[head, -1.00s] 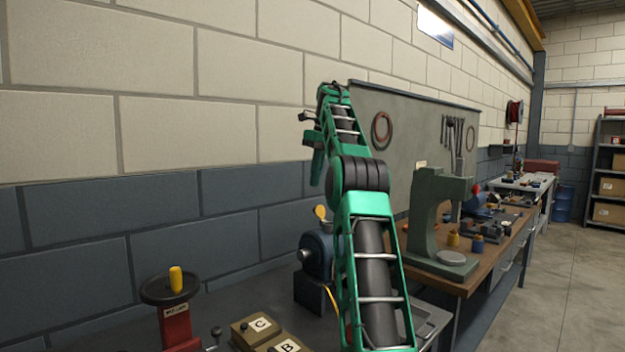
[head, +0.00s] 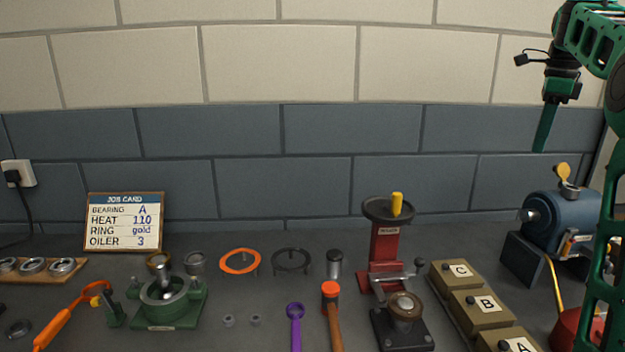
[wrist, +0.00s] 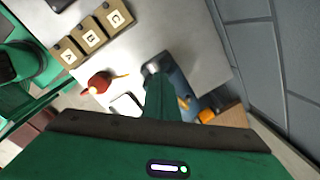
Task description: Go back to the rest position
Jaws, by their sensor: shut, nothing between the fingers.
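My gripper (head: 545,128) hangs at the upper right of the head view, high above the bench and in front of the wall. Its fingers point down and are shut with nothing between them. My green arm frames the right edge of that view. In the wrist view, the shut green fingers (wrist: 163,100) reach out over the bench top, apart from everything below.
Below my gripper stands a blue motor unit (head: 560,222). Boxes C (head: 458,271), B (head: 482,302) and A (head: 510,340), a red press (head: 386,245), a green casing (head: 165,300), a mallet (head: 332,310) and a job card (head: 124,222) occupy the bench.

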